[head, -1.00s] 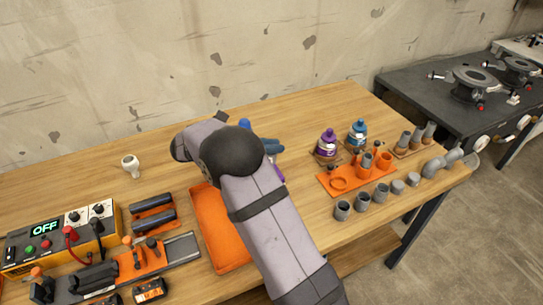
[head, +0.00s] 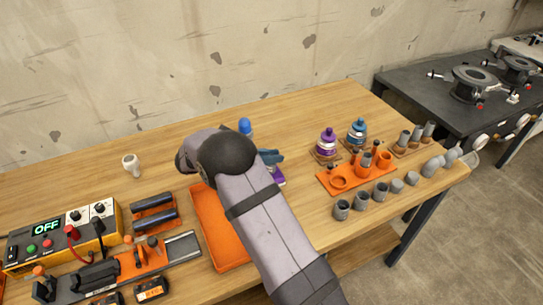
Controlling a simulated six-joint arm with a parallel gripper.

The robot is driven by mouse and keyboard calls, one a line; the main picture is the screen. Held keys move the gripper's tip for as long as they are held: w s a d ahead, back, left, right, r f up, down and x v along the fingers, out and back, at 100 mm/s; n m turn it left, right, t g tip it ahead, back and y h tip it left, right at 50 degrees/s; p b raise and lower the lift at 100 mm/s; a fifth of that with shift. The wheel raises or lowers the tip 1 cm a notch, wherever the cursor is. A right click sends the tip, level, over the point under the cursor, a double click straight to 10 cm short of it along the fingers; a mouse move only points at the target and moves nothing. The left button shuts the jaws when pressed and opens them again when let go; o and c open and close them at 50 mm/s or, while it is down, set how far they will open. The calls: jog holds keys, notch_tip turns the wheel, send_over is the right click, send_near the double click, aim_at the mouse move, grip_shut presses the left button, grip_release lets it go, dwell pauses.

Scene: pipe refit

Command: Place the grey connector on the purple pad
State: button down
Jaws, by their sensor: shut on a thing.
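The purple pad (head: 278,176) shows only in part, just right of my arm, which hides the rest. A dark blue-grey piece (head: 270,157) juts out right of my arm's dark joint, just above the pad in the picture. It looks like part of my gripper. The fingertips and whatever is between them are hidden behind my arm. I cannot make out a grey connector at the pad. Several grey pipe fittings (head: 362,201) stand in a row along the table's right front edge. I cannot tell whether the connector is among them.
An orange mat (head: 211,222) lies left of my arm. A blue-topped object (head: 245,126) stands behind it. Purple (head: 327,141) and blue (head: 357,132) bottles and an orange fitting holder (head: 335,184) are on the right. A power unit (head: 62,241) is at left.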

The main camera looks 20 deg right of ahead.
jog(key=shift+f, duration=0.2)
jog(key=c, duration=1.7)
grip_release()
jog(key=shift+r, duration=0.1)
jog(key=shift+r, duration=0.15)
jog(key=b+v, duration=0.2)
jog(key=v, duration=1)
jog(key=shift+b, duration=0.35)
